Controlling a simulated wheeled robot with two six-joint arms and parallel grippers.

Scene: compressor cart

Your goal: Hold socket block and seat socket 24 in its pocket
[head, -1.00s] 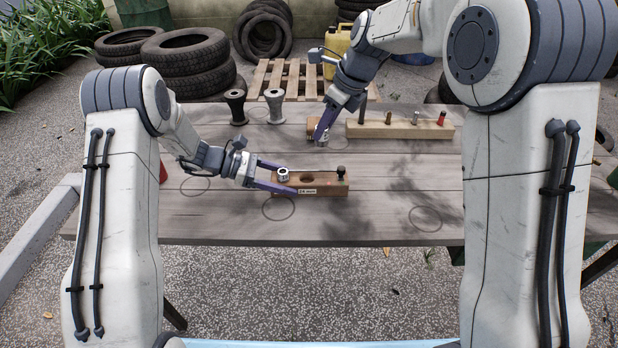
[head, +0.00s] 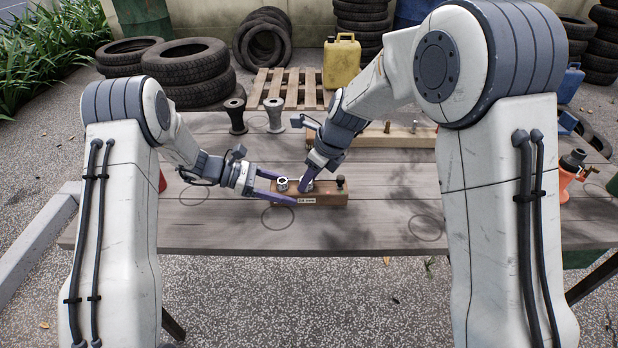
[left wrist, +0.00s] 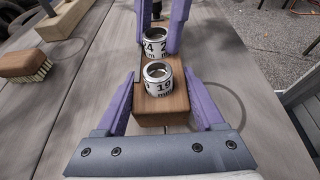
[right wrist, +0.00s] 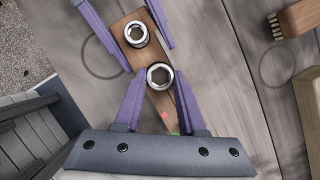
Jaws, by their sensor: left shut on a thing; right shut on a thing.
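The wooden socket block (head: 325,198) lies on the table with a small label on its front. My left gripper (head: 283,188) is shut on its left end, one finger along each long side. A silver socket marked 19 (left wrist: 159,83) stands in the block between those fingers. Socket 24 (left wrist: 157,42) is upright at the middle of the block, with my right gripper (head: 307,187) shut on it from above. It also shows between my right fingers in the right wrist view (right wrist: 159,75). The pocket beneath is hidden; I cannot tell how deep the socket sits. A dark-topped piece (head: 340,181) stands at the right end.
A wooden rail (head: 395,138) with pegs lies behind the block. A wooden brush (left wrist: 25,65) is near it. Two spools (head: 235,115) (head: 274,115) stand at the back left. An orange object (head: 568,178) stands at the right.

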